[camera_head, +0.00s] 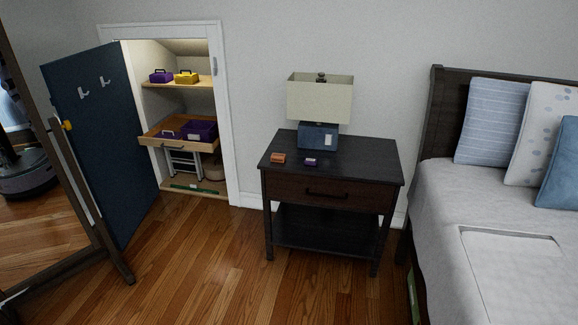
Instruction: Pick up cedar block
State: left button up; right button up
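A small orange-brown block (278,158), which looks like the cedar block, lies on the dark nightstand (365,153) near its front left edge. A small purple item (311,162) with a pale mark lies just to its right, apart from it. Neither of my grippers is in view.
A lamp (320,100) with a blue base stands behind the block. An open blue door (100,150) and a lit closet with a pulled-out wooden tray (160,144) are left. A mirror (45,210) stands far left, a bed (470,210) right. The floor before the nightstand is clear.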

aim_at(276, 158)
jog(key=i+u, duration=0.1)
jog(key=i+j+z, duration=0.1)
jog(key=i, duration=0.4)
jog(key=i+j, duration=0.15)
jog(key=i, duration=0.4)
jog(key=i+j+z, duration=0.15)
jog(key=i, duration=0.35)
